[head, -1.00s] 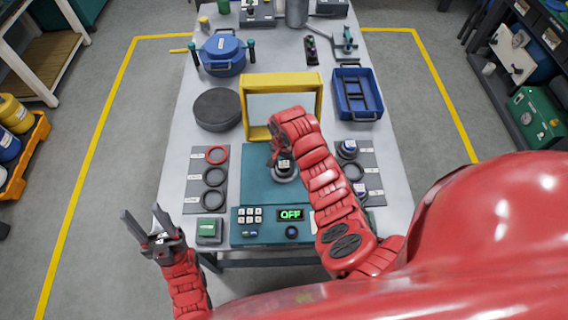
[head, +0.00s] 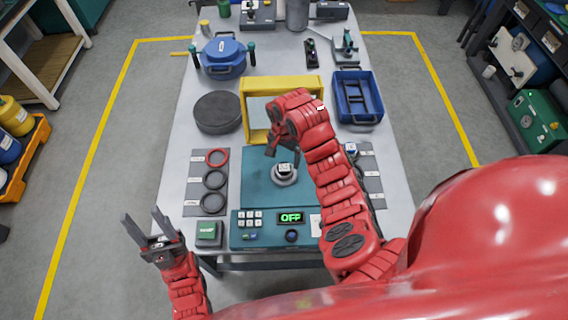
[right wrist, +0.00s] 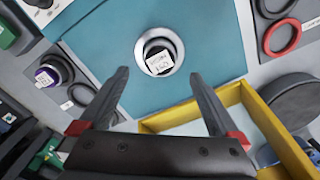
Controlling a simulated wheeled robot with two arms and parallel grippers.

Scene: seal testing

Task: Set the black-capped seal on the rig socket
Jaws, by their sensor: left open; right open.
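The black-capped seal (head: 286,170), dark with a white label on top, sits on the round grey rig socket (head: 285,181) in the middle of the teal rig plate. In the right wrist view the seal (right wrist: 159,57) lies inside the socket's pale ring (right wrist: 139,47) and looks seated; any small tilt cannot be told. My right gripper (head: 269,152) is open and empty, above and just left of the seal, apart from it. Its two spread fingers (right wrist: 158,74) show in the right wrist view. My left gripper (head: 142,216) is open and empty, off the table's front left corner.
A purple-capped seal (right wrist: 48,74) stands on the grey pad beside the rig. Red and black rings lie on the left pad (head: 196,183). A yellow frame (head: 312,84) stands behind the plate. The control panel (head: 262,238) reads OFF, with a green-topped box (head: 208,233) left of it.

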